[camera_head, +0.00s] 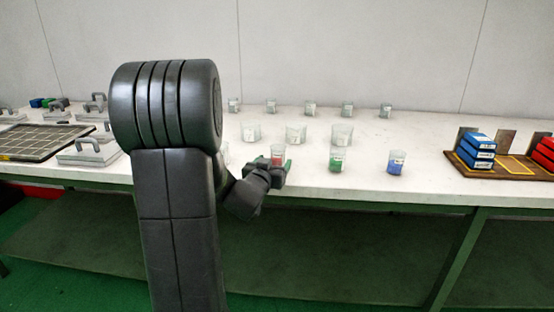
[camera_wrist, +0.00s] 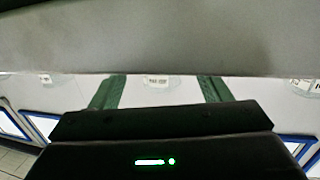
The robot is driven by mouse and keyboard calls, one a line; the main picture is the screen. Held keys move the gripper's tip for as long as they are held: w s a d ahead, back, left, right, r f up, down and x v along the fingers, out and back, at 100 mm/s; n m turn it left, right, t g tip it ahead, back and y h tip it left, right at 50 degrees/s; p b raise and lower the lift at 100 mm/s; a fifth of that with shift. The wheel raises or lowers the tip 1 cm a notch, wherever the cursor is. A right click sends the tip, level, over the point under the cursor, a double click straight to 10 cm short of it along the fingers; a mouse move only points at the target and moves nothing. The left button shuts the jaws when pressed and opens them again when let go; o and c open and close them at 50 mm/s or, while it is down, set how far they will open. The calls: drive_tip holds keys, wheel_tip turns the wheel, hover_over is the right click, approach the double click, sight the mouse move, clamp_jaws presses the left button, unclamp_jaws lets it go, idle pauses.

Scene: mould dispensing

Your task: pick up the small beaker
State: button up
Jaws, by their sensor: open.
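A small clear beaker with red contents (camera_head: 277,151) stands on the table's front part in the head view. My gripper (camera_head: 272,165) is at the table's front edge, right at this beaker, and partly hides its lower part. In the wrist view my gripper (camera_wrist: 160,92) shows two green fingers spread apart. A white label (camera_wrist: 156,81) shows between them; the rest of that beaker is cut off or hard to make out. I cannot tell whether the fingers touch it. Beakers with green (camera_head: 338,159) and blue contents (camera_head: 396,163) stand to the right.
Larger clear beakers (camera_head: 296,134) stand behind, with a row of small ones (camera_head: 311,108) at the back of the white table (camera_head: 420,185). A wooden rack with blue boxes (camera_head: 476,151) is at right. A dark tray (camera_head: 40,141) and handled lids (camera_head: 90,150) are at left.

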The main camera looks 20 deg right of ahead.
drive_tip(key=x, duration=0.5)
drive_tip(key=shift+w+r+b, duration=0.1)
drive_tip(key=shift+r+b, duration=0.15)
drive_tip(key=shift+b, duration=0.15)
drive_tip(key=c, duration=1.1)
wheel_tip(320, 180, up, 12)
drive_tip(key=p, duration=0.7)
wheel_tip(320, 180, up, 8)
drive_tip(key=p, duration=0.8)
hover_over(276, 157)
drive_tip(key=x, duration=0.2)
drive_tip(key=shift+w+r, duration=0.1)
drive_tip(key=shift+w, duration=0.15)
